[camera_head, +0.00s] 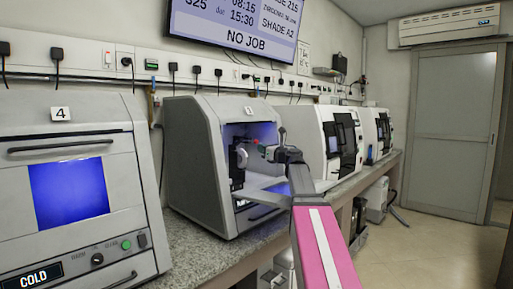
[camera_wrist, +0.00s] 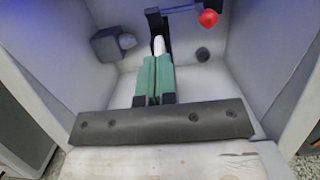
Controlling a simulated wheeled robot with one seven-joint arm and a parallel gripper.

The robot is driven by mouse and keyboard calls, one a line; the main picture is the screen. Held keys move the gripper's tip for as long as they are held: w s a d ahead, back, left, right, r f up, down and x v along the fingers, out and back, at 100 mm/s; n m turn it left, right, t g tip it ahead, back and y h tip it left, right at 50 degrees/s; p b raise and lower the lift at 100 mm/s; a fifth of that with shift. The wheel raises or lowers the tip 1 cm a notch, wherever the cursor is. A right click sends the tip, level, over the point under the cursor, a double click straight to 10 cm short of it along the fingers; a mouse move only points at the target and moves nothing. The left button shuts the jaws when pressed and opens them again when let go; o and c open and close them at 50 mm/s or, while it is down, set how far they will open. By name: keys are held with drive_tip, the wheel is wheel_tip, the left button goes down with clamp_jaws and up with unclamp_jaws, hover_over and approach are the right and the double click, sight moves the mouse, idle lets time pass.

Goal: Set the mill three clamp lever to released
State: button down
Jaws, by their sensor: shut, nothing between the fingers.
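The open mill (camera_head: 199,140), with a small number plate that looks like 3, stands mid-picture in the head view, its chamber lit blue. In the wrist view a red ball knob (camera_wrist: 208,18) sits at the top, beside a thin grey bar (camera_wrist: 182,9); this looks like the clamp lever. My gripper (camera_wrist: 156,62) has its green fingers shut together and empty, pointing into the chamber, below and left of the knob. A white rounded piece (camera_wrist: 159,45) shows just beyond the fingertips; contact cannot be told. In the head view my gripper (camera_head: 267,150) is at the chamber opening.
A grey block (camera_wrist: 107,44) with a round end juts from the chamber's left side. The chamber walls are close on both sides. A closed unit marked 4 (camera_head: 20,135) stands left; white machines (camera_head: 312,135) stand right. The floor (camera_head: 430,245) at right is clear.

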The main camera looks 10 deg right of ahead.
drive_tip(key=x, duration=0.9)
drive_tip(key=shift+w+a, duration=0.1)
wheel_tip(320, 180, up, 2)
drive_tip(key=shift+w+a+r, duration=0.1)
drive_tip(key=shift+w+r, duration=0.05)
drive_tip(key=shift+r, duration=0.05)
idle(0.5)
